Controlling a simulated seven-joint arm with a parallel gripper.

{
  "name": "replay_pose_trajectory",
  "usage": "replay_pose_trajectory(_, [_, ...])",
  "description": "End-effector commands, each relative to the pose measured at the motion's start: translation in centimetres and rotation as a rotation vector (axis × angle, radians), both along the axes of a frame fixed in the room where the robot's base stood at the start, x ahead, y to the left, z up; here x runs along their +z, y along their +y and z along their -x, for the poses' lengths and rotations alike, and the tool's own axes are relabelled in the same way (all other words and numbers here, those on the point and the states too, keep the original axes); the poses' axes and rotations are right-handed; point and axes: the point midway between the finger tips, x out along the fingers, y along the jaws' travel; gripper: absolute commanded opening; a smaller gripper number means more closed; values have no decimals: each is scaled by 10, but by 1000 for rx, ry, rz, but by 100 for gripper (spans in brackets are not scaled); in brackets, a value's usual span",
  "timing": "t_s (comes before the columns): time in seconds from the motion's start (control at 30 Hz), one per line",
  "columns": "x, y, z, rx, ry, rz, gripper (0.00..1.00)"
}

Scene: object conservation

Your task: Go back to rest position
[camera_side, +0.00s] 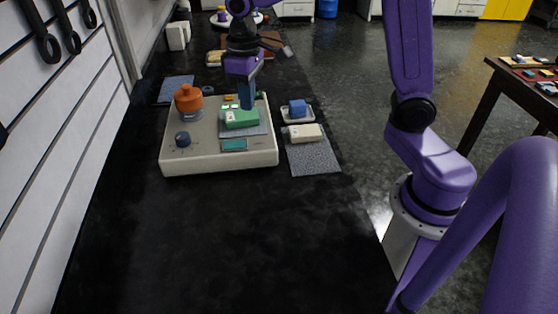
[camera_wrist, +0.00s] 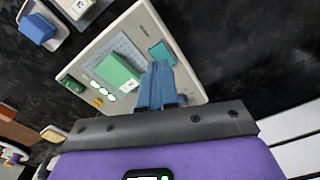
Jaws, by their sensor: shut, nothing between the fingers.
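My gripper (camera_side: 246,96) points down just above the cream instrument box (camera_side: 220,160) on the black bench. Its blue fingers are closed together and empty. They also show in the wrist view (camera_wrist: 156,72), beside a green block (camera_wrist: 118,70). The green block (camera_side: 241,118) lies on a grey pad on top of the box, just under and in front of the fingers. I cannot tell whether the fingers touch it. An orange knobbed part (camera_side: 188,98) stands on the box's left side.
A dark knob (camera_side: 183,139) and teal display (camera_side: 234,145) are on the box front. To the right are a blue block (camera_side: 297,107) in a white tray and a cream block (camera_side: 303,133) by a grey mat (camera_side: 315,158). The front bench is clear. A slatted wall (camera_side: 50,120) borders the left.

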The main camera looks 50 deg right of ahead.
Motion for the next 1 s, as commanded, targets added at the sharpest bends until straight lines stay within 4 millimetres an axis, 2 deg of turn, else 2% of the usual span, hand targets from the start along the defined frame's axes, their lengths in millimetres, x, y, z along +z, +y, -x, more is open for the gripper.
replay_pose_trajectory(0.03, [2,7,21,55,-2,-1,0])
replay_pose_trajectory(0.13, [2,18,59,160,-5,-3,0])
replay_pose_trajectory(0.3, [-1,23,125,335,-7,-5,0])
replay_pose_trajectory(0.5, [-10,12,197,537,-11,-8,0])
replay_pose_trajectory(0.6, [-15,3,223,620,-12,-10,0])
replay_pose_trajectory(0.7, [-20,-5,242,679,-12,-10,0])
replay_pose_trajectory(0.8, [-23,-10,252,714,-12,-11,0])
replay_pose_trajectory(1.0, [-24,-12,256,729,-12,-10,0])
